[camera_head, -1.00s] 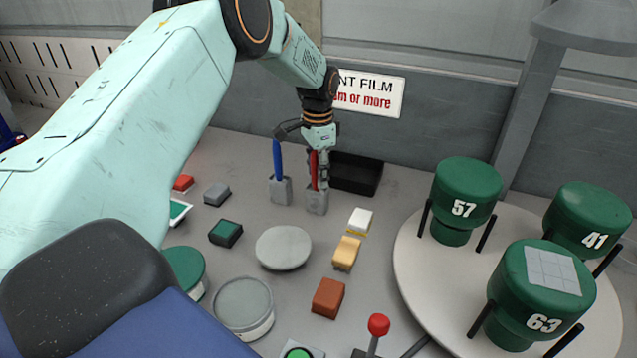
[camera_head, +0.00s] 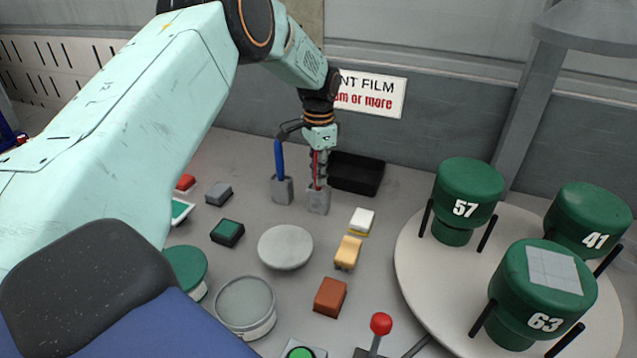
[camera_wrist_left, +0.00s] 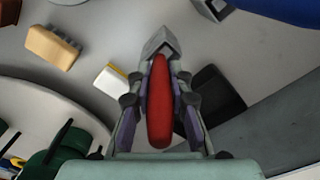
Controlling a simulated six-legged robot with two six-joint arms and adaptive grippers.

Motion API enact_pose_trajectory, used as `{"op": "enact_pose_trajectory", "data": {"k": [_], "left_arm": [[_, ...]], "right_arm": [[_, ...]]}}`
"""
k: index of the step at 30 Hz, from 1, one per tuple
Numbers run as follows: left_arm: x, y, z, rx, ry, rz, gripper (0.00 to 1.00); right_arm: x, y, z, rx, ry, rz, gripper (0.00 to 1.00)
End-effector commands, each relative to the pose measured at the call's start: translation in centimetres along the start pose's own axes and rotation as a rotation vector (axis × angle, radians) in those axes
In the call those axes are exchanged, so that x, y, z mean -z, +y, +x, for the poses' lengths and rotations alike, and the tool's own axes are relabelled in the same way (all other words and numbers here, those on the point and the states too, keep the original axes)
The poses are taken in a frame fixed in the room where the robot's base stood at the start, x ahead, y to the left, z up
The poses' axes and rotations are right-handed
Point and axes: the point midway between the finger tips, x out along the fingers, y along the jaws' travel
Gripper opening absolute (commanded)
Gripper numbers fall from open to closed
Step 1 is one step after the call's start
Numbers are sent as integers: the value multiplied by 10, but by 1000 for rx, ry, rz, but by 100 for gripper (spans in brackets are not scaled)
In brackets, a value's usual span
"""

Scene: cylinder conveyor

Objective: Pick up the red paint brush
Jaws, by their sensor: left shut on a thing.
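The red paint brush (camera_head: 316,166) stands upright in a small grey holder (camera_head: 318,201) near the wall. In the left wrist view the brush's red handle (camera_wrist_left: 159,103) runs between my fingers, with the grey holder (camera_wrist_left: 161,42) beyond its far end. My left gripper (camera_head: 320,168) points down and is shut on the red handle. The brush's lower end is hidden in the holder. My right gripper is in neither view.
A blue brush (camera_head: 279,160) stands in its own holder (camera_head: 282,189) just left. A black bin (camera_head: 357,174) sits close behind on the right. Green drums stand on a round turntable (camera_head: 415,265) at right. Blocks and round containers cover the table's front.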

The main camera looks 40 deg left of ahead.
Motion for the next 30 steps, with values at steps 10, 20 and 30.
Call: {"op": "enact_pose_trajectory", "data": {"k": [10,20,30], "left_arm": [[1,-1,-18,2,3,0,0],[0,-1,-80,2,2,0,0],[0,0,-100,0,0,0,0]], "right_arm": [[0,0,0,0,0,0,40],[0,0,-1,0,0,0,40],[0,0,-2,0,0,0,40]]}}
